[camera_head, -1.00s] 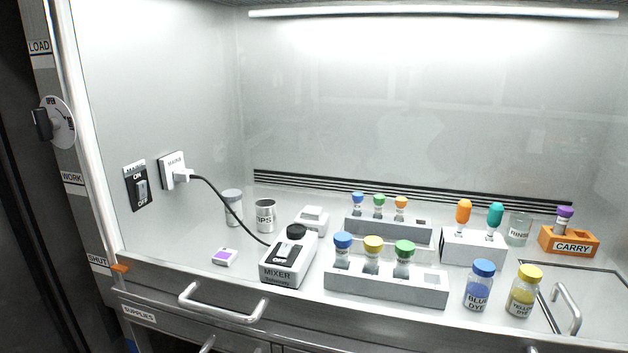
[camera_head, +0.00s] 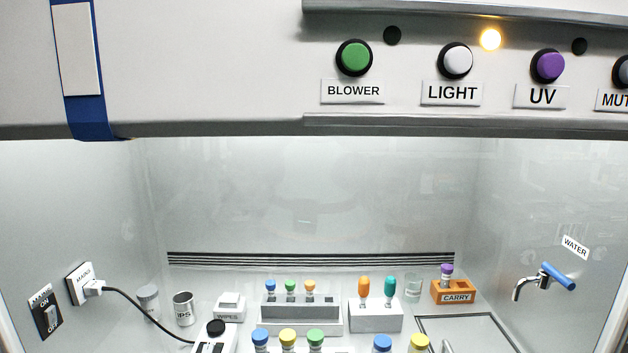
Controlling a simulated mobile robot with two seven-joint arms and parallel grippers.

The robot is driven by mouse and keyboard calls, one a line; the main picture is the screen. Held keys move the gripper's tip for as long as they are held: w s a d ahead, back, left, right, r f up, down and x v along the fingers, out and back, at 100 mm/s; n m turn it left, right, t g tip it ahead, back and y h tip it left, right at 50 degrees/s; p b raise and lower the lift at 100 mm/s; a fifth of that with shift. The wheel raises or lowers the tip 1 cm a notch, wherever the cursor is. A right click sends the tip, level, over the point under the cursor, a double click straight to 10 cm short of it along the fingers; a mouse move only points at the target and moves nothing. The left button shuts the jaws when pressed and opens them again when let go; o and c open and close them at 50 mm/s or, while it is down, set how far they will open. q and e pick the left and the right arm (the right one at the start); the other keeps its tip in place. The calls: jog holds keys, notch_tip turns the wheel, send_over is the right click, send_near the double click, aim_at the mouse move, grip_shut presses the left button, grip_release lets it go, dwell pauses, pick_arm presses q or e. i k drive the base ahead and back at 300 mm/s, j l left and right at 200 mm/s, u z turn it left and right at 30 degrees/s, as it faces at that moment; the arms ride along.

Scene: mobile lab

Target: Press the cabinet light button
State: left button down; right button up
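The cabinet light button (camera_head: 455,61) is a round white button in a black ring on the upper front panel. Its plate reads LIGHT (camera_head: 452,93). An amber indicator lamp (camera_head: 490,39) to its upper right is lit. The green BLOWER button (camera_head: 354,58) is to its left and the purple UV button (camera_head: 549,66) to its right. Neither of my grippers is in view.
Below the panel's lower edge the cabinet interior is visible. Vial racks (camera_head: 300,318), an orange CARRY block (camera_head: 453,291), a mixer (camera_head: 215,340) and a water tap (camera_head: 543,281) are inside. A wall switch (camera_head: 45,312) is at left. The space before the panel looks clear.

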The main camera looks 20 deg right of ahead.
aim_at(458, 60)
jog(key=k+z, duration=0.25)
jog(key=k, duration=0.5)
jog(key=k+l+z, duration=0.25)
jog(key=k, duration=0.5)
